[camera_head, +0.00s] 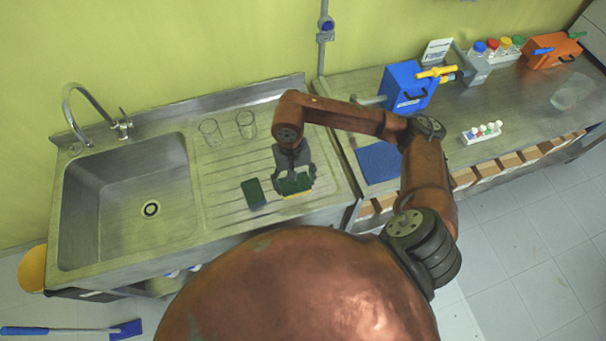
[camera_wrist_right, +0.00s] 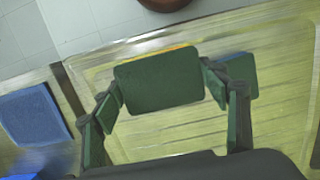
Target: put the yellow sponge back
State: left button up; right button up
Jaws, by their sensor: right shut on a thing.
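The yellow sponge (camera_head: 299,194) has a dark green scouring face on top and shows only a thin yellow edge. It is over the ridged drainboard (camera_head: 222,168), right of the sink. My right gripper (camera_head: 294,183) points down and is shut on it. In the right wrist view the sponge (camera_wrist_right: 158,82) sits between both fingers, green face towards the camera. I cannot tell whether it touches the drainboard. A second green-topped sponge (camera_head: 253,193), with a blue edge in the wrist view (camera_wrist_right: 240,62), lies just left of it. My left gripper is not in view.
Two clear glasses (camera_head: 246,124) stand behind on the drainboard. The sink basin (camera_head: 130,200) is at left. A blue mat (camera_head: 379,161), a blue box (camera_head: 407,91) and a small rack of vials (camera_head: 482,133) are on the right-hand bench.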

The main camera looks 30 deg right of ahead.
jog(key=w+d+f, duration=0.1)
jog(key=d+f, duration=0.1)
jog(key=w+d+f+p, duration=0.1)
jog(key=w+f, duration=0.1)
jog(key=w+d+f+p, duration=0.1)
jog(key=w+d+f, duration=0.1)
jog(key=f, duration=0.1)
jog(key=shift+w+d, duration=0.2)
jog(key=shift+d, duration=0.15)
notch_tip(320, 180, down, 3)
jog(key=shift+w+d+r+p, duration=0.1)
jog(key=shift+p, duration=0.6)
jog(key=shift+f, duration=0.25)
jog(key=shift+f, duration=0.2)
jog(key=o, duration=1.1)
jog(key=shift+r, duration=0.15)
